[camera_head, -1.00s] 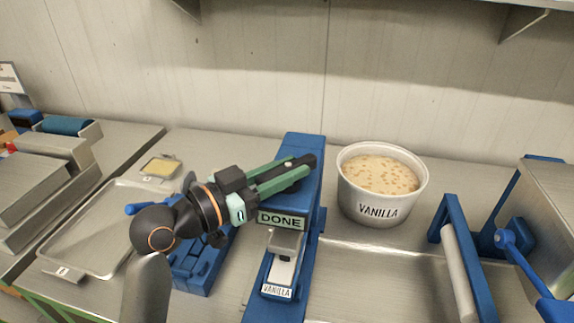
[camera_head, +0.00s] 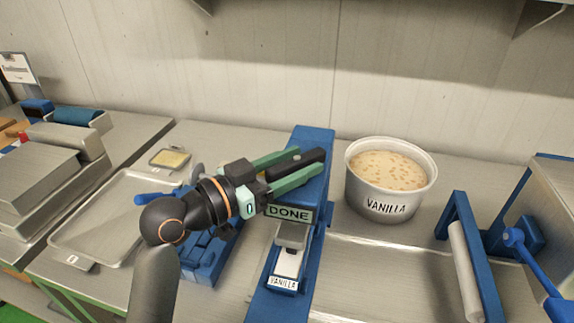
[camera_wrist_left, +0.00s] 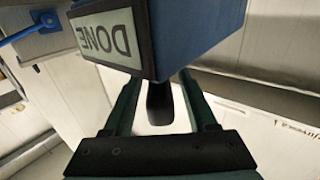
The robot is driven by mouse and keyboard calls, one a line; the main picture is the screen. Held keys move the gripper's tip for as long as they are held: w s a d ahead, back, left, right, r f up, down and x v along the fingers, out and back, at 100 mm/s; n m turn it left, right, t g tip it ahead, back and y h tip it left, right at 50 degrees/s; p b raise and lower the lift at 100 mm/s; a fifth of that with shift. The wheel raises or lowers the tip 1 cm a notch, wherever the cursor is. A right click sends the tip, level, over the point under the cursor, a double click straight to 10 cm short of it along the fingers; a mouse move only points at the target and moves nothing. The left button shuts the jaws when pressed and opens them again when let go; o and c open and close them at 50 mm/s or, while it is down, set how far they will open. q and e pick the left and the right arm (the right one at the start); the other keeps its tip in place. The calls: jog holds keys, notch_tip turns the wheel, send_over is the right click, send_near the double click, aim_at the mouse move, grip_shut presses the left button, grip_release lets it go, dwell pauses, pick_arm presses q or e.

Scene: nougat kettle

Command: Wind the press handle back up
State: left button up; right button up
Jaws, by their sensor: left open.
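The blue press (camera_head: 318,143) stands mid-counter with a DONE sign (camera_head: 289,213) on its front. The sign also shows in the left wrist view (camera_wrist_left: 106,38). A black handle (camera_head: 300,161) lies across the press top, slightly tilted. My left gripper (camera_head: 309,163) is open, its green fingers on either side of this handle. The left wrist view shows the dark handle end (camera_wrist_left: 160,103) between the fingers, with a gap visible beside it. The press body hides part of the fingers there. My right gripper is not in view.
A blue frame with a pale roller (camera_head: 466,268) and a blue lever (camera_head: 530,262) are at the right. A metal tray (camera_head: 105,225) and a small dish (camera_head: 170,158) lie left.

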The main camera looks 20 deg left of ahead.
aim_at(267, 179)
pick_arm(q)
jog(key=b+v, duration=0.1)
jog(key=v, duration=0.6)
jog(key=shift+s+a+f+b, duration=0.2)
jog(key=shift+s+b, duration=0.05)
jog(key=shift+b, duration=0.15)
jog(key=p, duration=0.2)
jog(key=s+a+r+p, duration=0.1)
jog(key=p, duration=0.2)
jog(key=shift+s+a, duration=0.1)
jog(key=shift+s, duration=0.25)
jog(key=shift+s+a+f+p, duration=0.1)
jog(key=shift+s+a+p, duration=0.15)
jog(key=shift+p, duration=0.35)
jog(key=shift+s+a+f, duration=0.25)
jog(key=shift+f, duration=0.05)
jog(key=shift+s+a, duration=0.45)
jog(key=shift+s, duration=0.05)
